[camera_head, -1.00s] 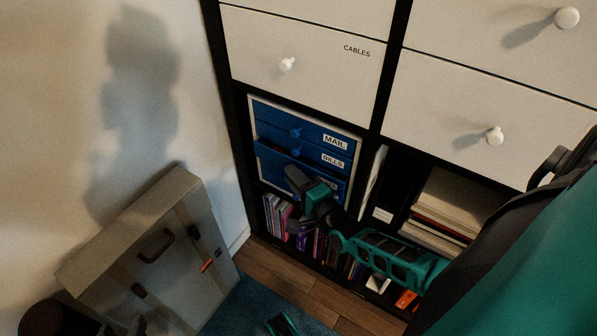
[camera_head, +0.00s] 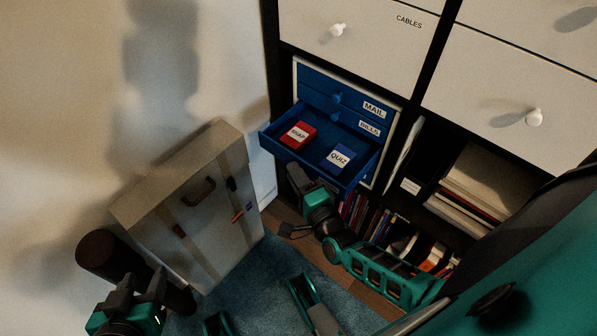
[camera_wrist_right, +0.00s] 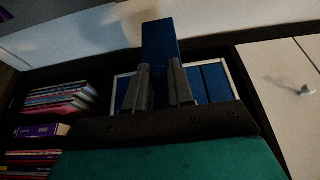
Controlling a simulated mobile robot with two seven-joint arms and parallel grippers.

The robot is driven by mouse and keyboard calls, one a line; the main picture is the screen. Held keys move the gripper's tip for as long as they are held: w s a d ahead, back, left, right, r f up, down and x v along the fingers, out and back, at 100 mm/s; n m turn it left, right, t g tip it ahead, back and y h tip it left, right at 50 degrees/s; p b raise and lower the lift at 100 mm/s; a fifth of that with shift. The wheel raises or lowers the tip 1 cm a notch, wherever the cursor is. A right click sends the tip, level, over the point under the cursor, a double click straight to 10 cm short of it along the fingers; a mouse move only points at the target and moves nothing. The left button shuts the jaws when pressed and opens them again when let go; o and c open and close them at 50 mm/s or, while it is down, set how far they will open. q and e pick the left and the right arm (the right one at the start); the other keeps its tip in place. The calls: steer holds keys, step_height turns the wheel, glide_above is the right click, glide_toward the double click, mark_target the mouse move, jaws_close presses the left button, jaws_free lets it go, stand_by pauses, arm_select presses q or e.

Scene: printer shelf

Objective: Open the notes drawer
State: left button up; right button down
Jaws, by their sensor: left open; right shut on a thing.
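The small blue drawer unit (camera_head: 318,82) stands in a shelf cubby, with drawers labelled MAIL and BILLS shut. Inside lie a red SNAP box (camera_head: 298,135) and a blue QUIZ box (camera_head: 340,157). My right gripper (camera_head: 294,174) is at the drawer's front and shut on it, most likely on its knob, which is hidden. The right wrist view shows the fingers (camera_wrist_right: 160,88) against the blue drawer (camera_wrist_right: 160,42). My left gripper (camera_head: 143,280) is open and empty at the lower left.
A grey case (camera_head: 195,215) leans by the wall, left of the shelf. A dark cylinder (camera_head: 108,255) stands beside it. Books (camera_head: 358,215) fill the cubby below. White drawers, one labelled CABLES (camera_head: 375,35), are above. A blue rug (camera_head: 265,265) covers the floor in front.

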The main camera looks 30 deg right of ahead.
steer(key=c, duration=1)
jaws_free()
arm_select(q)
steer(key=shift+s+d+f, duration=0.1)
steer(key=shift+s, duration=0.1)
arm_select(e)
steer(key=shift+s, duration=0.15)
